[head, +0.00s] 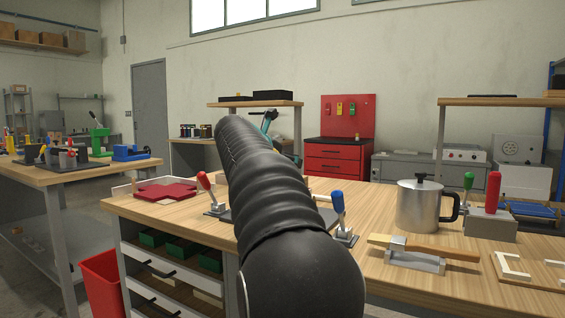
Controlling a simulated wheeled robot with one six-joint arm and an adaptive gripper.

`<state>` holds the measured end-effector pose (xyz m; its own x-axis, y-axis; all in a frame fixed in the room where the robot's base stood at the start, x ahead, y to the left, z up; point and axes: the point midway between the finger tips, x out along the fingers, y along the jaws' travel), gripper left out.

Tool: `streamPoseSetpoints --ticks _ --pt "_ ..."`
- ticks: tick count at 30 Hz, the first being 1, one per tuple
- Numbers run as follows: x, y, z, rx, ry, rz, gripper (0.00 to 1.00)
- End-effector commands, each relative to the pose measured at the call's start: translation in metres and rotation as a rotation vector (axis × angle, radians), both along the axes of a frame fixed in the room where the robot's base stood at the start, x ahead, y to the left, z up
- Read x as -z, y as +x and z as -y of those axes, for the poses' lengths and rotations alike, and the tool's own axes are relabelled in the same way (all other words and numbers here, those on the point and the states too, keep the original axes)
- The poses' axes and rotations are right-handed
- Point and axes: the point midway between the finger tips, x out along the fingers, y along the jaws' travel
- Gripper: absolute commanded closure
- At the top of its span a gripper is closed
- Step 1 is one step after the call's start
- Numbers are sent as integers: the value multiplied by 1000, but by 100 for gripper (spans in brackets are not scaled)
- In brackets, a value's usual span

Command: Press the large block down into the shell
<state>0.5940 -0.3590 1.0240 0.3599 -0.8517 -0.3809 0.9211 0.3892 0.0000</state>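My black ribbed arm fills the middle of the head view and hides much of the bench behind it. My gripper cannot be made out. A grey block with an upright red handle (490,222) stands on the right of the bench; I cannot tell whether it is the large block. A dark plate (224,215) shows partly beside my arm, between a red-handled lever clamp (207,190) and a blue-handled one (339,212). Any shell there is hidden.
The wooden bench (385,285) also holds a metal pot (420,206), a wooden-handled tool on a grey stand (415,254), white brackets (512,268) and a blue rack (532,210). A green handle (468,180) stands near the block. A red bin (103,285) is at lower left.

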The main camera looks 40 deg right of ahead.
Motion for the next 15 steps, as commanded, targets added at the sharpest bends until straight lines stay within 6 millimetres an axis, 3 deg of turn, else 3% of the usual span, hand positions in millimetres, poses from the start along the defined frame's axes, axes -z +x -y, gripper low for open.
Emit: streamPoseSetpoints --ticks 15 --pt "11 0 0 -1 -1 2 92"
